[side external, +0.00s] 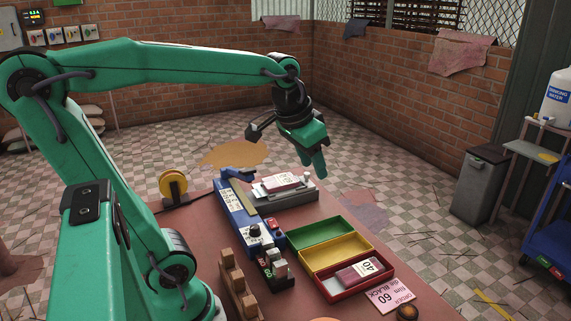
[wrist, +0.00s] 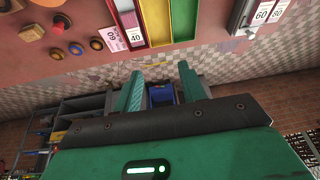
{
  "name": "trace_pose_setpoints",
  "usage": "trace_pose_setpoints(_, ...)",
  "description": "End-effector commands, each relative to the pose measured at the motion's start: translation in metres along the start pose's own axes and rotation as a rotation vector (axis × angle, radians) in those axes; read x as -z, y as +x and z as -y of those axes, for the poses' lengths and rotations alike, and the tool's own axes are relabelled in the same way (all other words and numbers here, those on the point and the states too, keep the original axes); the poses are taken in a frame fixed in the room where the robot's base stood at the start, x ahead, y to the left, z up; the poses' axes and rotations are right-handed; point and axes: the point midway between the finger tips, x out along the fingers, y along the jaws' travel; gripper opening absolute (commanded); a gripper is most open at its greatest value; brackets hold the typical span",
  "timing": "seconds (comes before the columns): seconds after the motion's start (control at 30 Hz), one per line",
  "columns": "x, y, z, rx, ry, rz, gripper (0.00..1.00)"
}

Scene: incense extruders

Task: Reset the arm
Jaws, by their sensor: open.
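My gripper (side external: 313,166) hangs from the raised arm above the far edge of the red-brown table, beyond the grey stand. Its green fingers are apart and empty. In the wrist view the two fingers (wrist: 160,80) show with a clear gap between them. Nothing is held. On the table, packs marked 60 (wrist: 264,12) and 80 (wrist: 281,14) lie on the grey stand (side external: 290,198). A pack marked 40 (side external: 362,270) lies in the red tray (side external: 345,290).
A green tray (side external: 318,232) and yellow tray (side external: 335,251) adjoin the red one. A blue device (side external: 235,210), a wooden rack (side external: 238,285) and an order card (side external: 393,296) also stand or lie on the table. Open tiled floor lies beyond. A grey bin (side external: 478,185) stands at right.

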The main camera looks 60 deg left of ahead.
Motion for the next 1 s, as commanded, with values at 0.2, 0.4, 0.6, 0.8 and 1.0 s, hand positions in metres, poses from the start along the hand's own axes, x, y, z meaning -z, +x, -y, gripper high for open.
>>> trace_pose_setpoints(0.2,-0.044,-0.003,-0.023,-0.024,0.025,-0.055,0.41)
trace_pose_setpoints(0.4,-0.078,0.002,-0.036,-0.045,0.04,-0.095,0.41)
trace_pose_setpoints(0.6,-0.095,0.006,-0.041,-0.056,0.047,-0.115,0.41)
trace_pose_setpoints(0.8,-0.097,0.007,-0.042,-0.058,0.047,-0.116,0.41)
trace_pose_setpoints(1.0,-0.097,0.007,-0.042,-0.058,0.047,-0.116,0.41)
